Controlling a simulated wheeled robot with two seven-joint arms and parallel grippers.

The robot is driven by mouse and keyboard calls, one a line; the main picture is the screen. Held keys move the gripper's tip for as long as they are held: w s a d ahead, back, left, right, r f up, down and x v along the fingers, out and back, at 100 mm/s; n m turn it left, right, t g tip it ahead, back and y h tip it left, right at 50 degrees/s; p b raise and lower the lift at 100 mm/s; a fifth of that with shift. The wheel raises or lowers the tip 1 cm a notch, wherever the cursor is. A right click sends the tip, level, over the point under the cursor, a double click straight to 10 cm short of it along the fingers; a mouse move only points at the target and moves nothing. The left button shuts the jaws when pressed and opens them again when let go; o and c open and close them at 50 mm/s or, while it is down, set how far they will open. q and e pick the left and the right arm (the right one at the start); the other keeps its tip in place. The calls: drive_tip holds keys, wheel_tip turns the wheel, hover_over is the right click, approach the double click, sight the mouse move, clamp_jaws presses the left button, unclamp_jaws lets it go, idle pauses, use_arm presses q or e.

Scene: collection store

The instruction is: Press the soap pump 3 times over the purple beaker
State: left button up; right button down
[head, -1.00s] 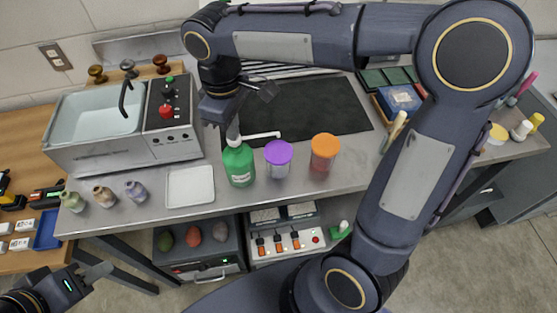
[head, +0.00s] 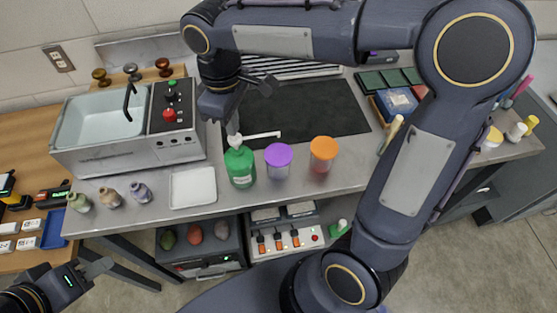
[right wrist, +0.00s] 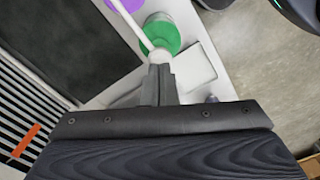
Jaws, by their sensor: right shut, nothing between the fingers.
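The green soap bottle (head: 240,168) stands upright on the grey counter, left of the purple-topped beaker (head: 278,161). Its white pump head (head: 234,140) has a long spout pointing right, towards the beaker. My right gripper (head: 232,126) points down, shut and empty, right at the top of the pump head; I cannot tell whether they touch. In the right wrist view the shut fingertips (right wrist: 160,76) are by the white pump head (right wrist: 159,57), with the green bottle (right wrist: 166,35) beyond. My left gripper (head: 98,266) is low at the left, away from the counter; its finger gap is unclear.
An orange-topped beaker (head: 323,155) stands right of the purple one. A white tray (head: 193,188) lies left of the bottle, with several small bottles (head: 110,196) further left. A steel sink unit (head: 128,145) stands behind them. A black mat (head: 320,110) lies behind the beakers.

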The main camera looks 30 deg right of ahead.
idle(0.4)
drive_tip(key=shift+f+b, duration=1.05)
drive_tip(key=shift+f, duration=0.5)
drive_tip(key=shift+r, duration=0.15)
drive_tip(key=shift+r+p, duration=1.35)
drive_tip(key=shift+r, duration=0.05)
wheel_tip(320, 180, up, 6)
drive_tip(key=p, duration=0.5)
